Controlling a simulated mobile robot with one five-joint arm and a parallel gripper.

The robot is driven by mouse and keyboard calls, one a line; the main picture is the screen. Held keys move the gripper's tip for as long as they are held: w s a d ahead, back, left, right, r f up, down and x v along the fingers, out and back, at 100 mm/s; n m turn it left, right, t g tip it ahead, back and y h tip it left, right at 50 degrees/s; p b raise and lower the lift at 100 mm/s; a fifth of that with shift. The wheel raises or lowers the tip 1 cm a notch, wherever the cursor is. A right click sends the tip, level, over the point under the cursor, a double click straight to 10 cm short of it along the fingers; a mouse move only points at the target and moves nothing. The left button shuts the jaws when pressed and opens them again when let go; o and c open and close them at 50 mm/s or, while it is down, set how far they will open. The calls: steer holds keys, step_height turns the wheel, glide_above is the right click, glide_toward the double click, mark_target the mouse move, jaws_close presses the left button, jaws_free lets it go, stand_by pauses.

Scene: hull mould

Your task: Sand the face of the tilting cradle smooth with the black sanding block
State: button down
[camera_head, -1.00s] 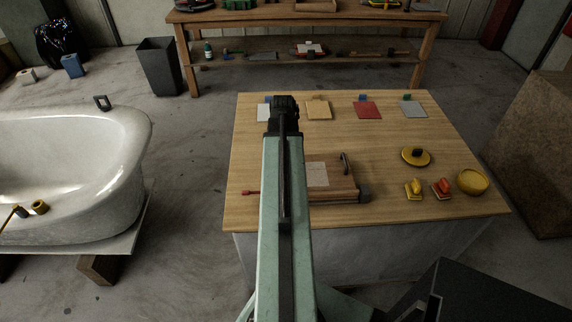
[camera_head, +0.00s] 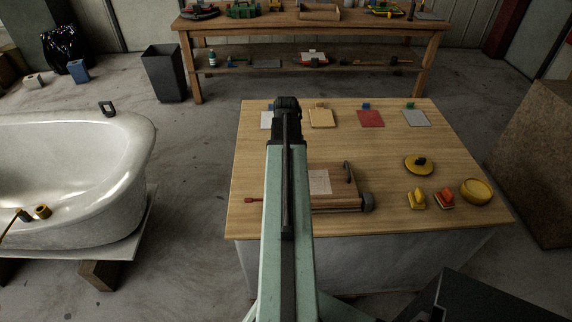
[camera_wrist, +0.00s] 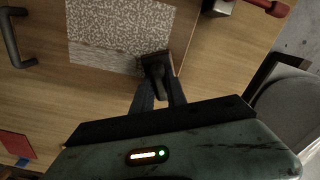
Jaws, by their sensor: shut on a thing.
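The tilting cradle (camera_head: 340,203) is a wooden board on the bench, with a black handle at its far right side. Its speckled grey face (camera_head: 319,182) also shows in the wrist view (camera_wrist: 115,28), where the lower strip looks different in texture from the rest. In the wrist view my gripper (camera_wrist: 158,88) is shut on the black sanding block (camera_wrist: 156,62). The block is at the lower right corner of the speckled face; I cannot tell whether it touches. In the head view my arm hides the gripper and block.
Coloured sheets, including a red one (camera_head: 370,118), lie along the bench's far edge. A yellow disc (camera_head: 419,165), a yellow bowl (camera_head: 476,191) and two small handled blocks (camera_head: 444,198) stand at the right. A red-handled tool (camera_head: 252,199) lies left of my arm. A white tub (camera_head: 70,180) stands left.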

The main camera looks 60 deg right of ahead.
steer(key=shift+s+d, duration=1.45)
steer(key=shift+s, duration=0.8)
steer(key=shift+s+d, duration=1.4)
steer(key=shift+s, duration=0.9)
steer(key=shift+s+d, duration=1.45)
steer(key=shift+s, duration=0.8)
step_height(320, 180, up, 7)
steer(key=p, duration=0.7)
